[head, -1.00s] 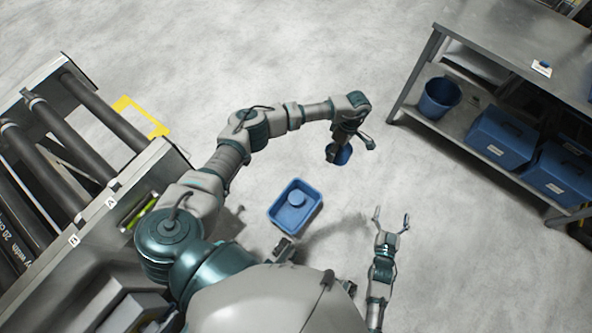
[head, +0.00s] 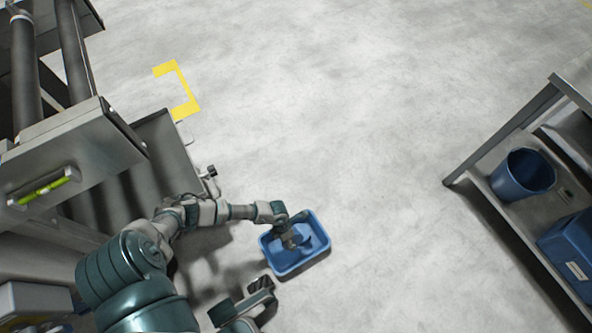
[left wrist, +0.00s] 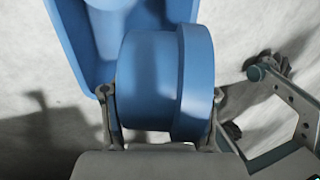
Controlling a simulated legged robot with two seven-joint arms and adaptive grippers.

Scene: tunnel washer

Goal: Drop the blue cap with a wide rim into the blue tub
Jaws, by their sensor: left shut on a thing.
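The blue cap (left wrist: 155,80) fills the middle of the left wrist view, its wide rim toward the right. My left gripper (head: 292,237) is shut on it, one finger on each side. In the head view, the gripper is above the blue tub (head: 276,268), within its outline, and partly covers the cap and the tub's inside. The tub also shows behind the cap at the upper left of the left wrist view (left wrist: 75,40). How high the cap is over the tub floor is hard to tell.
A metal shelf unit (head: 510,140) stands at the right with a blue bucket (head: 523,174) and a blue bin (head: 572,245). Roller machinery (head: 70,150) stands at the left, near a yellow floor mark (head: 183,95). The middle floor is clear.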

